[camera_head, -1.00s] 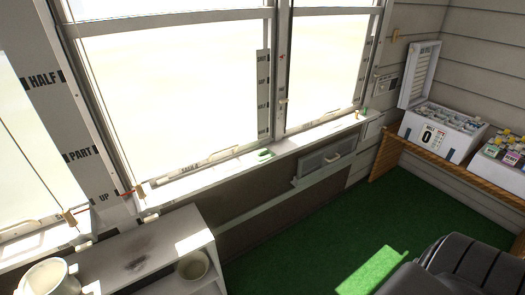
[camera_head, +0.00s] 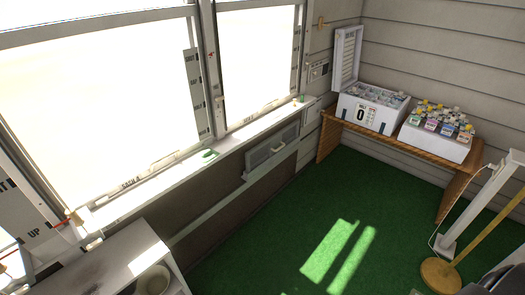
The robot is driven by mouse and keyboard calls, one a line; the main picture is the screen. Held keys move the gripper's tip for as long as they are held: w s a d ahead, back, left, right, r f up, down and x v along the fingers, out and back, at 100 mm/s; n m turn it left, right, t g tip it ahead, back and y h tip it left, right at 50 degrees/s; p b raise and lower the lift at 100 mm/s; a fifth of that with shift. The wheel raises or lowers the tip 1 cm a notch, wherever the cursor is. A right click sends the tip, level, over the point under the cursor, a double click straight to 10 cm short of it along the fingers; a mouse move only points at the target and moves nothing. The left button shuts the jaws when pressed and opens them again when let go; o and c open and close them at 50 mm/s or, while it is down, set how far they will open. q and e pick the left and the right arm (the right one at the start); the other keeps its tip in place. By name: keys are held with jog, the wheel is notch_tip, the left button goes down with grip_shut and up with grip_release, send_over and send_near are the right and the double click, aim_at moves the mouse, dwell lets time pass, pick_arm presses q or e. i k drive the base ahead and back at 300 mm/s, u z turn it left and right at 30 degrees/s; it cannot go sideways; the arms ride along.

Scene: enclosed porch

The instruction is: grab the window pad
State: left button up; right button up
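A small green pad-like piece (camera_head: 209,154) lies on the white window sill (camera_head: 135,199), below the post between the two large panes. It is the likeliest window pad, but it is too small to be sure. A smaller green item (camera_head: 300,98) stands at the far right end of the sill. Neither of my grippers is in view, and nothing touches the green piece.
A white shelf (camera_head: 118,270) with a pot (camera_head: 154,281) stands below the sill at lower left. A wooden bench (camera_head: 400,139) holds two white boxes. A round-based pole (camera_head: 441,276) stands at right. The green floor (camera_head: 270,235) between is mostly clear.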

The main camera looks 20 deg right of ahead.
aim_at(206, 156)
jog(key=z, duration=1.05)
jog(key=i, duration=2.2)
jog(key=z, duration=2.4)
jog(key=i, duration=0.95)
jog(key=u, duration=3.7)
